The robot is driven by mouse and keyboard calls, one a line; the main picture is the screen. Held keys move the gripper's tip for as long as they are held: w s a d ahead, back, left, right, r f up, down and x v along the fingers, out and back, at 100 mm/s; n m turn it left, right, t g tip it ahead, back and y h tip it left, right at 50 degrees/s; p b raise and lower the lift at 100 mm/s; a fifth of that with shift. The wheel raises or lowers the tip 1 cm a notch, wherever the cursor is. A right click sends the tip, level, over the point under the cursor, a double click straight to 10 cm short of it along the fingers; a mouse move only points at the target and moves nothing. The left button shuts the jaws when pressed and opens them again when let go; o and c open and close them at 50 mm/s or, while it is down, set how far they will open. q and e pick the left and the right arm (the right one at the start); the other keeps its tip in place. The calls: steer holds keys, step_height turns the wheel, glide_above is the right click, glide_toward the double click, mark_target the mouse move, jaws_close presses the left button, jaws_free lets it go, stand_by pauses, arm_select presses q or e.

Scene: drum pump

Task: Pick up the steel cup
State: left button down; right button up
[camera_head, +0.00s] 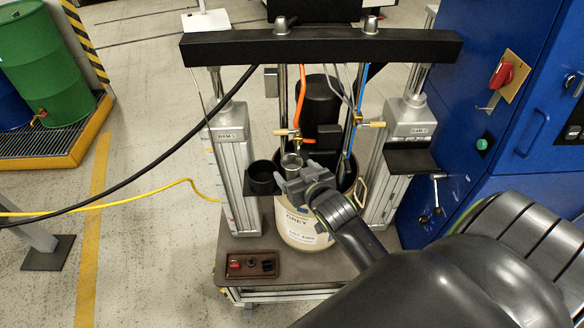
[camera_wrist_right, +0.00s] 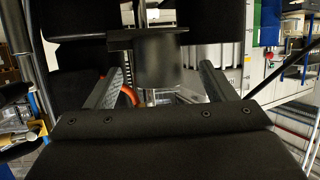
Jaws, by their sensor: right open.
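The small steel cup (camera_head: 291,161) is in the head view in front of the pump column, just beyond my right gripper. My right gripper (camera_head: 292,178) is open, with its fingers pointing at the cup. Its jaws hide the cup's lower part, and I cannot tell whether they touch it. In the right wrist view the two fingers (camera_wrist_right: 161,72) stand wide apart. A dark cylinder with a wide top (camera_wrist_right: 160,55) shows between and beyond them; I cannot tell which part it is. My left gripper is not in view.
A black holder (camera_head: 262,178) sits left of the gripper. Below is the white drum (camera_head: 300,228) labelled GREY. Orange and blue hoses (camera_head: 302,92) hang close by. Silver posts (camera_head: 236,165) flank both sides, under a black crossbar (camera_head: 330,47). A red-button control box (camera_head: 251,264) lies in front.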

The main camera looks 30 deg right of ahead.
mark_target(288, 161)
steer(key=shift+w+d, duration=0.1)
steer(key=shift+w, duration=0.45)
steer(key=shift+p+x, duration=0.6)
steer(key=shift+x, duration=1.55)
steer(key=shift+d+r, duration=0.1)
steer(key=shift+c, duration=0.2)
steer(key=c, duration=1.1)
steer(key=shift+o, duration=0.2)
steer(key=shift+r, duration=0.1)
